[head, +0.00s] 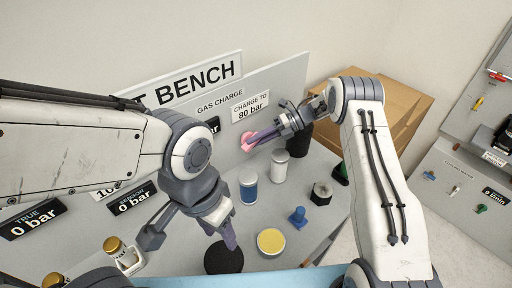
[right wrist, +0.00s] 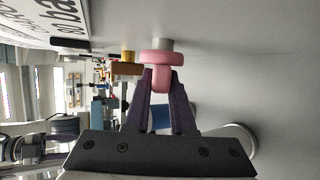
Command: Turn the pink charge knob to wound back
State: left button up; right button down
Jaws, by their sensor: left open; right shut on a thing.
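The pink charge knob (head: 248,141) sits on the upright grey panel below the "GAS CHARGE" label. In the right wrist view the pink knob (right wrist: 161,68) has a round disc against a short grey stem and a bar standing out toward me. My right gripper (head: 254,141) is at the knob. In the right wrist view its purple fingers (right wrist: 161,80) are shut on the knob's bar, one on each side. My left gripper (head: 190,240) is open and empty, low over the bench, well away from the knob. The knob's marked position cannot be read.
A blue-and-white cylinder (head: 248,186), a white cylinder (head: 279,166), a yellow-topped disc (head: 271,242), a blue piece (head: 298,216) and a black disc (head: 223,259) stand on the bench. Cardboard boxes (head: 405,100) are behind my right arm. A display sign reads "80 bar" (head: 250,108).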

pick_arm(q)
jog(key=shift+f, duration=0.1)
pick_arm(e)
jog(key=c, duration=0.8)
grip_release()
jog(key=shift+o, duration=0.2)
jog(key=shift+r+b, duration=0.3)
jog(key=shift+r, duration=0.2)
notch_tip(320, 180, up, 3)
jog(key=shift+w+b, duration=0.1)
jog(key=shift+b, duration=0.75)
pick_arm(q)
notch_tip(320, 180, down, 6)
jog(key=b, duration=0.3)
pick_arm(e)
jog(key=s+d+r, duration=0.6)
jog(key=d+r, duration=0.1)
jog(key=d, duration=0.2)
jog(key=shift+s+d, duration=0.35)
jog(key=shift+s, duration=0.05)
